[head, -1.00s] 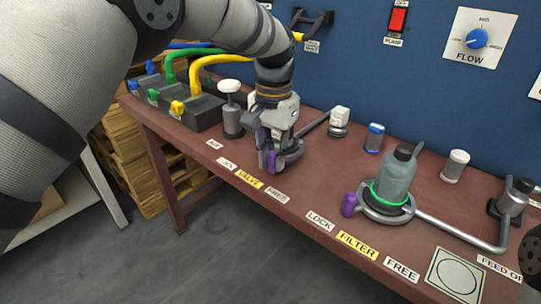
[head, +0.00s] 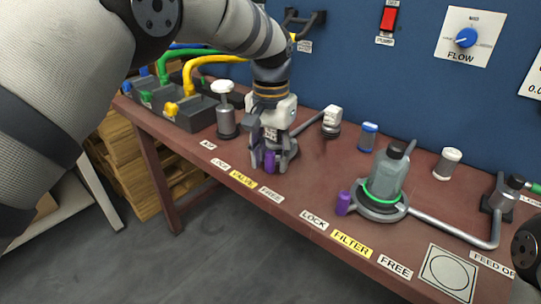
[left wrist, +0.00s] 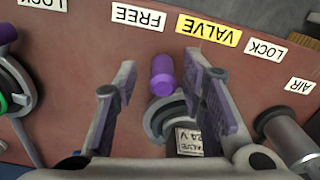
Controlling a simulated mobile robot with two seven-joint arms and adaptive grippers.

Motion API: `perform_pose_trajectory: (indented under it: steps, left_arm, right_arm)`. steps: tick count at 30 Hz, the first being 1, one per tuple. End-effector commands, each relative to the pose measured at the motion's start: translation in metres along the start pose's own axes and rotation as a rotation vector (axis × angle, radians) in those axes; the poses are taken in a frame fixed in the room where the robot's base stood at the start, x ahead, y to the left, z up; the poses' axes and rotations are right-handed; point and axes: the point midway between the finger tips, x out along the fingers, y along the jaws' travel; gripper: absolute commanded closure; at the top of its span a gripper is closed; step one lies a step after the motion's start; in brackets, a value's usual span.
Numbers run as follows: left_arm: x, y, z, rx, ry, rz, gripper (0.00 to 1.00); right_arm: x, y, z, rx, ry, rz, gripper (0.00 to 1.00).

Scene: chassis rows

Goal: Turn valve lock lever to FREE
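The valve lock lever shows in the left wrist view as a purple knob (left wrist: 162,76) on a grey round base, pointing toward the gap between the FREE label (left wrist: 140,17) and the yellow VALVE label (left wrist: 208,30). The LOCK label (left wrist: 266,48) lies on the other side of VALVE. My left gripper (left wrist: 160,90) is open, one finger on each side of the knob, with visible gaps. In the head view the left gripper (head: 264,158) points down at the valve, hiding most of it; purple (head: 270,161) shows at its fingertips. My right gripper is out of view.
A white-topped post (head: 225,110) stands close left of the left gripper. To the right, a filter bottle (head: 388,175) with its own purple lever (head: 343,203) stands on a grey base. The blue panel (head: 350,90) rises behind. The bench's front edge is close to the labels.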

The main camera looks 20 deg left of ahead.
Motion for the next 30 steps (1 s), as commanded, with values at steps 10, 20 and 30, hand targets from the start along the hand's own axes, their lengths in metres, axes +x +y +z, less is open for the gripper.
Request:
perform_pose_trajectory:
  steps: [10, 20, 30]
  left_arm:
    - [-0.037, -0.001, -0.001, 0.000, 0.005, -0.001, 0.63]
    - [-0.111, 0.000, -0.001, 0.000, 0.002, 0.000, 0.63]
    - [-0.120, 0.000, 0.000, 0.000, -0.001, 0.000, 0.63]
  right_arm:
    - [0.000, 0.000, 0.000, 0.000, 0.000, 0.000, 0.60]
    - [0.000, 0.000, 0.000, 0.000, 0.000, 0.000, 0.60]
    - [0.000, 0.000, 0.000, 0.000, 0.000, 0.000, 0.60]
